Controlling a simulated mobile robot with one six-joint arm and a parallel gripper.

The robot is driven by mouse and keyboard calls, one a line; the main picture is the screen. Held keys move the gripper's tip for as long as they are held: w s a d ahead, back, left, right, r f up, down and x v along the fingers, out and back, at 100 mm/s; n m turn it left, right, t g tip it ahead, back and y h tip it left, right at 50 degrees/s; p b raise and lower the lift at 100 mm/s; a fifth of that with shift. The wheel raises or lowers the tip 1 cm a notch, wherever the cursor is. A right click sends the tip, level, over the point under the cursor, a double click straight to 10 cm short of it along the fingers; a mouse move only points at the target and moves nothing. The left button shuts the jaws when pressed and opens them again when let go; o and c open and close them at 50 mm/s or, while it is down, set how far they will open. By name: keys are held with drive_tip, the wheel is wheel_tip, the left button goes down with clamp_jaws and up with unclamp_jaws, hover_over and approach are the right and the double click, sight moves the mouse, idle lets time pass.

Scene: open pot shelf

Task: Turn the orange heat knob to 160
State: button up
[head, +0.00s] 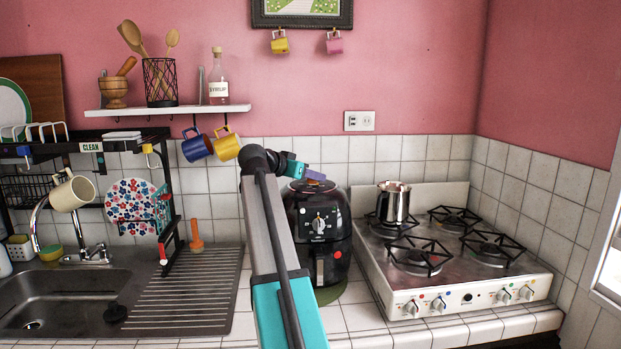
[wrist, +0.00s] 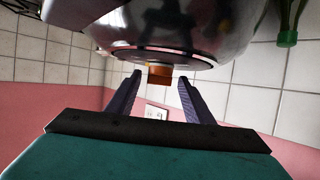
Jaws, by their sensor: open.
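The black air fryer (head: 303,230) stands on the counter between the sink and the stove. Its shiny rounded body (wrist: 165,25) fills the top of the wrist view, which looks upside down. The orange heat knob (wrist: 159,74) juts from the fryer's lid, between my two purple fingers. My gripper (wrist: 160,78) is open, with a gap on each side of the knob. In the head view my gripper (head: 316,176) is just above the fryer's top, and I cannot make out the orange knob there. The knob's setting cannot be read in either view.
A silver dial (head: 319,226) is on the fryer's front. The stove (head: 405,280) with a metal pot (head: 394,205) is to the right. Blue (head: 195,149) and yellow (head: 227,147) mugs hang under the shelf (head: 170,110), left of my wrist. The sink (head: 50,300) is far left.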

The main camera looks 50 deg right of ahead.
drive_tip(key=b+v, duration=0.1)
drive_tip(key=v, duration=1.1)
drive_tip(key=shift+b, duration=0.4)
drive_tip(key=shift+a, duration=0.2)
